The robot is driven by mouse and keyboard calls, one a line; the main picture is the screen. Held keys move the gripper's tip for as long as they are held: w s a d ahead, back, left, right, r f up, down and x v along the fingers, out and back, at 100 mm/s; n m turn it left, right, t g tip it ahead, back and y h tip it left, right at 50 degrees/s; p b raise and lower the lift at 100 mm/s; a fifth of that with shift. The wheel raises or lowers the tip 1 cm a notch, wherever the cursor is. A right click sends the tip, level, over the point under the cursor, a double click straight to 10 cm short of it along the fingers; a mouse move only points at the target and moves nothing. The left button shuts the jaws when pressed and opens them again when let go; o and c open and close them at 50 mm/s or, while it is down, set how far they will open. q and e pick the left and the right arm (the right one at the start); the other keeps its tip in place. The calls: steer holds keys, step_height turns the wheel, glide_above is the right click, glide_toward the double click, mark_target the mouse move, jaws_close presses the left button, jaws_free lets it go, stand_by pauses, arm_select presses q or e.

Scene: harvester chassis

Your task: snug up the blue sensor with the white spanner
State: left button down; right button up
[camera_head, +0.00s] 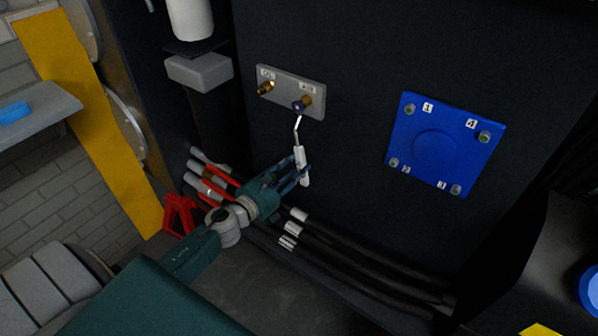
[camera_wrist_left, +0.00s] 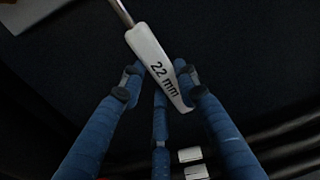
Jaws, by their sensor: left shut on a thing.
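A grey plate (camera_head: 284,85) on the dark panel holds two brass fittings with small labels. The right fitting carries a blue ring, the blue sensor (camera_head: 300,107); the left one (camera_head: 265,88) is plain brass. My left gripper (camera_head: 302,174) is shut on the white handle of the spanner (camera_head: 300,155), below the plate. The spanner's thin metal shaft points up, and its upper end is just below the blue sensor; I cannot tell whether they touch. In the left wrist view the spanner handle (camera_wrist_left: 156,66) reads "22 mm" and lies tilted between my blue fingers.
A blue square cover (camera_head: 440,145) with numbered corner bolts is on the panel to the right. Dark and red hoses (camera_head: 350,262) run along the panel's foot. A grey box (camera_head: 199,72) sticks out at upper left. A red stand (camera_head: 180,212) is left of my gripper.

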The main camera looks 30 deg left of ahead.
arm_select(q)
steer(key=shift+a, duration=0.1)
steer(key=a+m+b, duration=0.1)
steer(key=a, duration=0.1)
steer(key=shift+w+a+m, duration=0.15)
steer(key=shift+a+m, duration=0.2)
steer(key=shift+m, duration=0.05)
steer(key=shift+d, duration=0.1)
steer(key=shift+d, duration=0.2)
steer(key=shift+s, duration=0.2)
